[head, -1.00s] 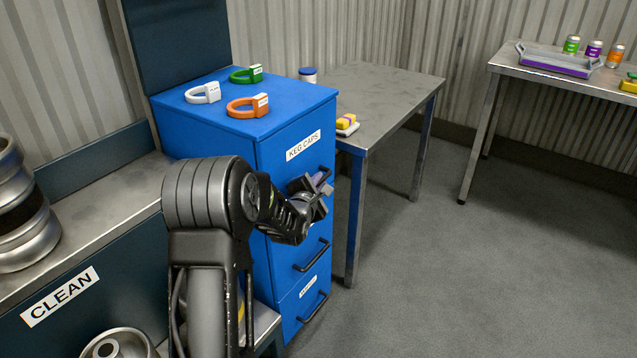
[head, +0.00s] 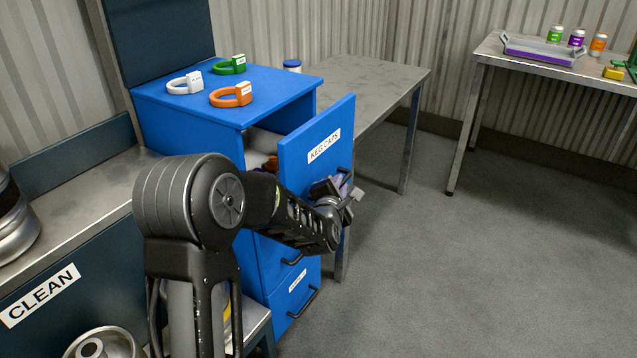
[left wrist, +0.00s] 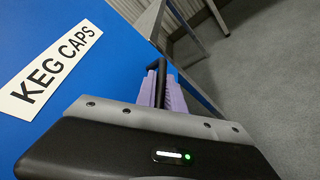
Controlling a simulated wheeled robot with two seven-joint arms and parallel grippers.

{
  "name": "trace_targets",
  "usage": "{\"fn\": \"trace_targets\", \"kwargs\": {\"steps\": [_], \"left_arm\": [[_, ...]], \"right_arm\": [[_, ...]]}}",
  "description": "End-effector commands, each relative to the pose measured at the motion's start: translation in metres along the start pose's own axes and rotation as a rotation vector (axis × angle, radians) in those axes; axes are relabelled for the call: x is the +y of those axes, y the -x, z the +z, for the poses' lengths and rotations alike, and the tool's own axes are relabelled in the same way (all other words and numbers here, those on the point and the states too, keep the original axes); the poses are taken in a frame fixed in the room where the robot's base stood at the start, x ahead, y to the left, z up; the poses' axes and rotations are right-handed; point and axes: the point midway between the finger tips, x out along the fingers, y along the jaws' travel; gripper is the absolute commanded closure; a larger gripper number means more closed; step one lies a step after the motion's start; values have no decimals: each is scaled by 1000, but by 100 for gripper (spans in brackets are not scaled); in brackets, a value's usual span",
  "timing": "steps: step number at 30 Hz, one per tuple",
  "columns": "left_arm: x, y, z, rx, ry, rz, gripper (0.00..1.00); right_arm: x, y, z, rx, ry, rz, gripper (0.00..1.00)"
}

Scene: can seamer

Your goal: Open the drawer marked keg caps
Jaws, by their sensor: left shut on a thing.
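The blue drawer marked KEG CAPS (head: 322,140) is the top drawer of the blue cabinet (head: 290,95) and stands pulled out. Some orange-brown contents show in the gap behind its front. My left gripper (head: 340,188) is at the drawer front, below the label, shut on the drawer's black handle. In the left wrist view the purple finger pads (left wrist: 166,88) close around the dark handle (left wrist: 162,72), beside the KEG CAPS label (left wrist: 50,72). My right gripper is not in view.
White, green and orange tagged rings (head: 231,94) lie on the cabinet top. Lower drawers with black handles (head: 300,302) are shut. A steel table (head: 375,90) stands behind the drawer. A bench marked CLEAN (head: 75,225) is at left. Floor at right is clear.

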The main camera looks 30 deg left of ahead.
Motion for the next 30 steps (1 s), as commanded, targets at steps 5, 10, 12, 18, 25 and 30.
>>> {"fn": "trace_targets", "kwargs": {"steps": [5, 10, 12, 18, 25, 30], "left_arm": [[-32, 16, 37, -5, -1, -6, 100], [-53, 28, 66, -3, -2, -6, 100], [-59, 32, 75, -2, -2, -5, 100], [-71, 40, 92, -1, -2, -4, 100], [-74, 42, 97, 1, -2, -4, 100], [-74, 41, 97, 1, -1, -3, 100]], "right_arm": [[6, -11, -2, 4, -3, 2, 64], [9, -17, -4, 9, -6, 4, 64], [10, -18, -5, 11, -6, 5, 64], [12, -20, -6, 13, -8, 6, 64], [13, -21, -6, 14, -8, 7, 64], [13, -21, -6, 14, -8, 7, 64]]}}
